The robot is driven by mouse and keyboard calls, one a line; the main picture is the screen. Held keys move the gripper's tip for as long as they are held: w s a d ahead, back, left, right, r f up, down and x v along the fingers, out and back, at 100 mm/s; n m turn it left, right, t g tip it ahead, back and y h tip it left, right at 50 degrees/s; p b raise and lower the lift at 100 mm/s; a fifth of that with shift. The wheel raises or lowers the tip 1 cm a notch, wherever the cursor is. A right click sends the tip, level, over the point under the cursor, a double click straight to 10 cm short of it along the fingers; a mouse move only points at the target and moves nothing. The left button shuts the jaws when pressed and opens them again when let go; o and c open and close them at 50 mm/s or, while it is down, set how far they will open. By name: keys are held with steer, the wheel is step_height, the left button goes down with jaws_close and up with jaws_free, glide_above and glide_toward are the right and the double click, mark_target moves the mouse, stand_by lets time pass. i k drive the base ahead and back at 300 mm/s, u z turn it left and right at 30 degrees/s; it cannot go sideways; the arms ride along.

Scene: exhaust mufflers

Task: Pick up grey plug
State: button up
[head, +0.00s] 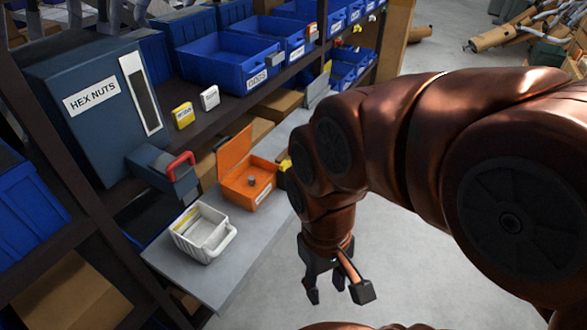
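A small grey plug-like piece (251,181) stands inside the open orange box (232,192) on the grey shelf board. It is small in the picture, so its details are hard to make out. My gripper (337,293) hangs down over the floor, to the right of the box and nearer to me. Its fingers are spread apart with nothing between them. It does not touch the box or the board.
A white basket (204,236) with a handle sits on the grey board (225,274) nearer than the orange box. A HEX NUTS dispenser (92,105) and blue bins (228,62) fill the shelf above. Pipes (508,34) lie at the back right. The floor beside the shelf is clear.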

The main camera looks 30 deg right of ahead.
mark_target(251, 179)
steer(key=u, duration=2.95)
steer(key=k, duration=1.05)
steer(key=z, duration=1.25)
steer(key=i, duration=0.5)
steer(key=u, duration=0.05)
